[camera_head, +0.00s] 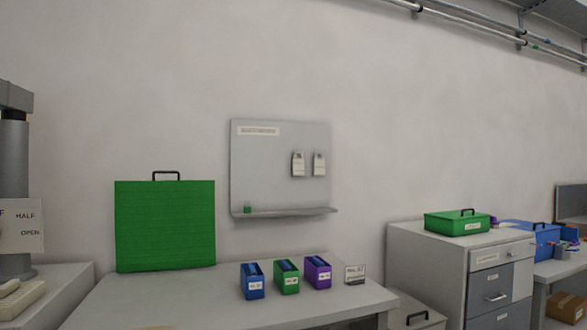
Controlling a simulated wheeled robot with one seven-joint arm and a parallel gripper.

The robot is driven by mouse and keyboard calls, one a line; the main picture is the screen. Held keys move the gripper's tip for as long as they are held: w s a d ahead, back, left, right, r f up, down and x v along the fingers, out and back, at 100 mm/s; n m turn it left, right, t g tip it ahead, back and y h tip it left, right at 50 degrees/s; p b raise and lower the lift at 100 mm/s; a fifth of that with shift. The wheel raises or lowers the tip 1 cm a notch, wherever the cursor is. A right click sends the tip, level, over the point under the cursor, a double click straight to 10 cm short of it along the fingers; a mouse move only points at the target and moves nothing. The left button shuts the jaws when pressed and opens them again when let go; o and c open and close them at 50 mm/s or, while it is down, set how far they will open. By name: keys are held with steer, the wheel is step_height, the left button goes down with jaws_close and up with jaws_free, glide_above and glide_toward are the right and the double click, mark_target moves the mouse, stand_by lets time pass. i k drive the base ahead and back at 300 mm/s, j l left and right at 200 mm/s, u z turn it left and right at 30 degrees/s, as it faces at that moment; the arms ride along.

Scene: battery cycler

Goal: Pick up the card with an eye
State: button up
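No card with a clearly readable eye shows. Two small pale cards hang side by side on the grey wall panel, the left card (298,165) and the right card (319,164). Both have a narrower top, and their markings are too small to read. A small white and dark card or sign (355,274) stands at the right end of the grey table (340,305); its print is unreadable. My gripper is not in view.
The grey wall panel (265,165) has a shelf holding a small green item. Blue (252,281), green (286,277) and purple (317,273) bins stand on the table. A large green case (165,226) stands at left. A drawer cabinet (430,255) is at right.

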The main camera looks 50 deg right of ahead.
mark_target(298, 164)
steer(key=k+l+u, duration=0.15)
steer(key=l, duration=1.55)
steer(key=i, duration=0.05)
